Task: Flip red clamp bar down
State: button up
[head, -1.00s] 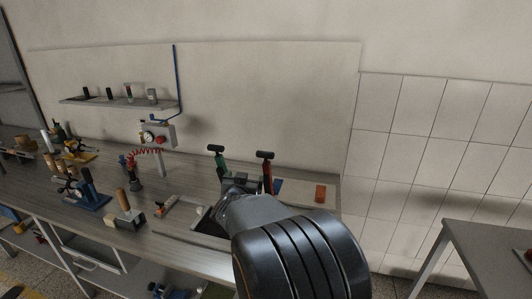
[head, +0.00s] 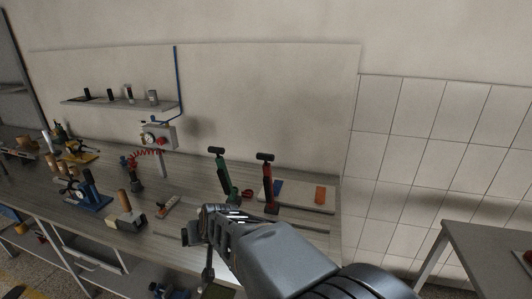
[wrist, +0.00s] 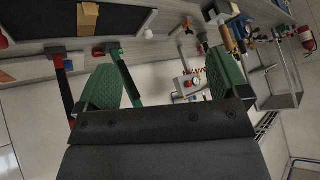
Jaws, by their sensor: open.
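The red clamp bar (head: 268,185) stands upright on the bench with a black cross handle on top. It also shows at the left of the wrist view (wrist: 64,88), outside the left finger. A similar green bar (head: 221,173) stands upright to its left, and in the wrist view this green bar (wrist: 124,75) shows between the fingers. My gripper (head: 196,232) is in front of both bars, toward the bench's front edge. In the wrist view its green-padded fingers (wrist: 165,78) are wide apart and hold nothing.
A pale board (head: 300,197) with an orange block (head: 320,194) lies right of the red bar. A wooden-handled tool (head: 124,208) and a blue fixture (head: 90,195) stand to the left. The wall is close behind the bench.

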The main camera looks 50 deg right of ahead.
aim_at(265, 159)
jog(key=s+a+r+n+g+p, duration=0.3)
jog(key=s+a+r+n, duration=0.2)
jog(key=s+a, duration=0.45)
jog(key=w+d+r+m+t+h, duration=0.1)
jog(key=w+d+r+m+t, duration=0.15)
jog(key=w+d, duration=0.45)
jog(key=w+d+r+m+t+h, duration=0.1)
jog(key=w+d+r+m+t, duration=0.1)
jog(key=w+d+t, duration=0.5)
jog(key=d+m+g+h, duration=0.2)
jog(key=d+h, duration=0.2)
jog(key=d, duration=0.4)
jog(key=d+m+g+h, duration=0.2)
jog(key=d+m+h, duration=0.1)
jog(key=d, duration=0.6)
jog(key=w+d+m+g+h, duration=0.1)
jog(key=d+m+g+h, duration=0.1)
jog(key=d+h, duration=0.3)
jog(key=shift+d+r+m+g, duration=0.1)
jog(key=shift+d+m+g, duration=0.3)
jog(key=shift+d, duration=1.3)
jog(key=shift+w+d+r+t+h, duration=0.2)
jog(key=shift+w+d+r+h, duration=0.1)
jog(key=shift+d, duration=0.15)
jog(key=shift+w+d+r+t+h, duration=0.2)
jog(key=shift+d+r+h, duration=0.1)
jog(key=shift+d, duration=0.1)
